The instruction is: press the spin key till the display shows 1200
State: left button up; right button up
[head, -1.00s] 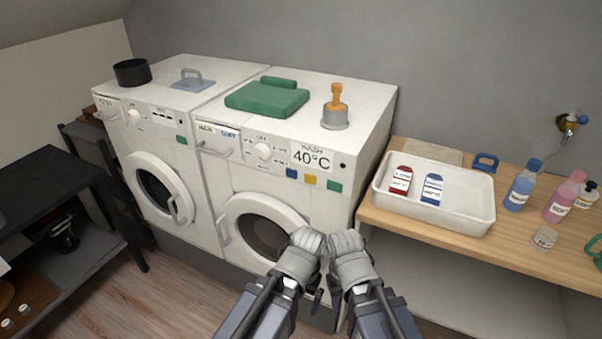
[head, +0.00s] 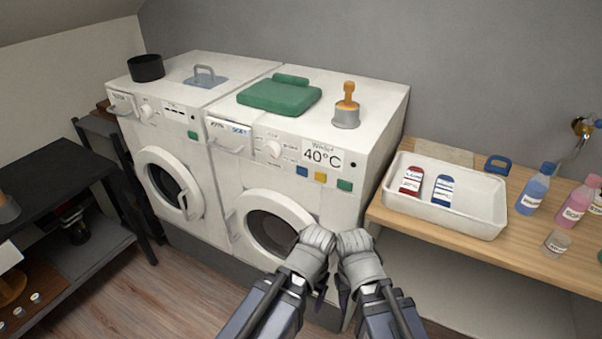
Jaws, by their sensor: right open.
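The right-hand washing machine (head: 222,182) has a display (head: 322,155) that reads "40°C", with small lettering above it. Below the display are a blue key (head: 302,171), a yellow key (head: 320,177) and a green key (head: 344,185). Their labels are too small to read, so I cannot tell which is the spin key. My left gripper (head: 317,240) and my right gripper (head: 356,243) are side by side in front of the machine's lower right, below and apart from the keys. The right one is open and empty. The left one's fingers are hidden by its wrist.
A second machine (head: 150,135) stands to the left. A green folded thing (head: 280,95) and an orange-handled stamp-like thing (head: 346,108) sit on top. A white tray (head: 450,219) with two packets and several bottles are on the wooden bench (head: 400,223) at right.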

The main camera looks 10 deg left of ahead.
pick_arm(q)
grip_shut()
dwell(0.4)
jog(key=shift+w, duration=0.1)
dwell(0.8)
